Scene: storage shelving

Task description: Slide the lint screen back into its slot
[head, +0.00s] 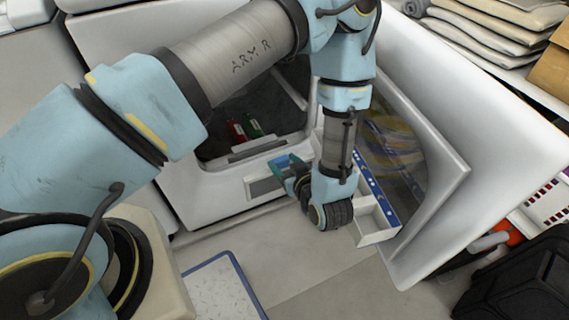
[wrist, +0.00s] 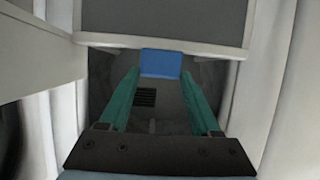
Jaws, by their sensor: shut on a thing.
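The lint screen is a grey panel with a pale frame (head: 264,186), in front of the dryer below its round opening. In the wrist view the grey panel (wrist: 165,18) fills the top middle, with a blue tab (wrist: 160,62) at its near edge. My gripper (head: 286,165) is beside the screen, partly hidden by my wrist. In the wrist view its teal fingers (wrist: 160,77) are shut on the blue tab. The dryer (head: 215,200) has a grey ledge (head: 262,149) at the opening's lower rim. I cannot tell whether the screen's far end is in the slot.
The dryer door (head: 440,150) stands open at right, close to my arm. A black case (head: 520,280) stands lower right.

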